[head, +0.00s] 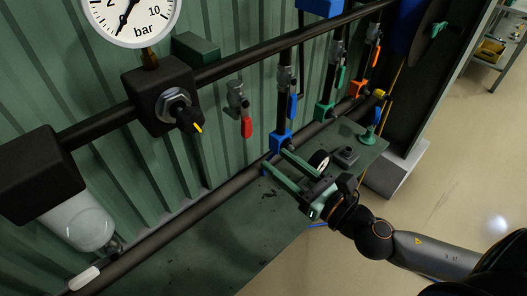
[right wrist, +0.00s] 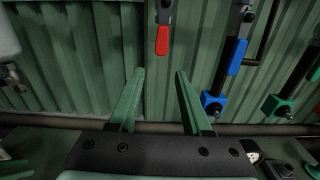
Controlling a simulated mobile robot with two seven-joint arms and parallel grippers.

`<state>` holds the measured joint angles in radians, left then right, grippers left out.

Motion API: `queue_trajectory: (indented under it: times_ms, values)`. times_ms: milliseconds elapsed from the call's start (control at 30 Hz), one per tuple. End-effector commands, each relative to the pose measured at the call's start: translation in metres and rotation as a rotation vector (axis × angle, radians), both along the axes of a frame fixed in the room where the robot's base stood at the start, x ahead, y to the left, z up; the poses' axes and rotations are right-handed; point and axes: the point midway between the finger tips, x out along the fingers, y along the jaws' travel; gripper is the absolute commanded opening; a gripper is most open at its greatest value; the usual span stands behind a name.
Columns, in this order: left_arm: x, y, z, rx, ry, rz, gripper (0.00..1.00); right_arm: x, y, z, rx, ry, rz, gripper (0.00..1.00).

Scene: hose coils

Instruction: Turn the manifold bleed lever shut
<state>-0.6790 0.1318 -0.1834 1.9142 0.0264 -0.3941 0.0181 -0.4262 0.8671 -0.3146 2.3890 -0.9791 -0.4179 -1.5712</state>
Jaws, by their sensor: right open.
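The lever with the red handle (head: 246,126), which looks like the bleed lever, sits on a small metal valve (head: 236,97) under the black upper pipe. Its handle hangs down. It also shows at the top of the right wrist view (right wrist: 162,40), above the gap between my fingertips. My right gripper (head: 274,162) is open and empty, below and right of the red handle in the head view. Its two green fingers (right wrist: 159,74) point towards the ribbed green wall, apart from the handle. My left gripper is not in view.
Right of the red handle are drop pipes with a blue lever (head: 292,106), a green lever (head: 340,77) and an orange lever (head: 375,57). A black block with a knob (head: 188,118) and a gauge (head: 131,16) are at left. A lower pipe (head: 160,238) runs above the green bench (head: 215,262).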

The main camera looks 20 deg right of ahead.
Motion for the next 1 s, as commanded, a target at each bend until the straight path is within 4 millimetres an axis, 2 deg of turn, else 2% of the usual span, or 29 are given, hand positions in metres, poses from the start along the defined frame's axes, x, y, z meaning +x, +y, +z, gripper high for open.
queue_trajectory:
  times_ms: [367, 1000]
  values:
    - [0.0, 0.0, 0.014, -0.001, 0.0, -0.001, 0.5, 0.024, 0.009, 0.003, -0.002, -0.004, 0.0, 0.49]
    - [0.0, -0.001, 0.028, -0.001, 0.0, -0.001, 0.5, 0.072, 0.026, 0.001, -0.001, -0.001, -0.001, 0.49]
